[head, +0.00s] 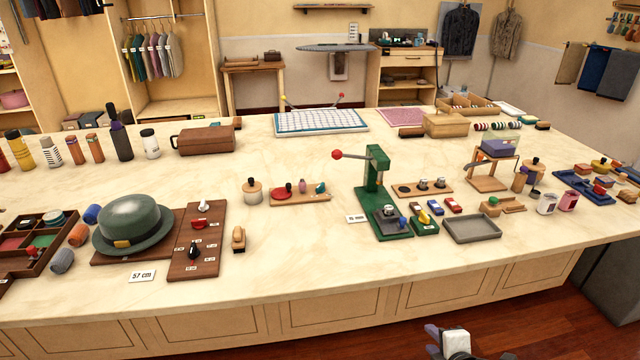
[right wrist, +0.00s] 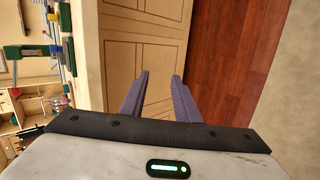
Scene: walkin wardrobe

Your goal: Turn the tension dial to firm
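A dark brown board (head: 212,238) lies on the counter beside a green hat (head: 134,222). It carries a black pointer knob (head: 193,251) with small white labels around it, a red control (head: 199,224) above that, and a small pale knob (head: 204,206) at the top. The black knob looks like the tension dial, but the label text is too small to read. My right gripper (head: 450,343) is low in front of the counter, far right of the board. In the right wrist view its two purple fingers (right wrist: 158,97) are apart with nothing between them. My left gripper is not in view.
A green press (head: 375,185) with a red-ended lever stands right of centre, by a grey tray (head: 472,229). A wooden stamp (head: 239,239) stands just right of the board. A "57 cm" card (head: 142,276) lies in front. The counter's front middle is clear.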

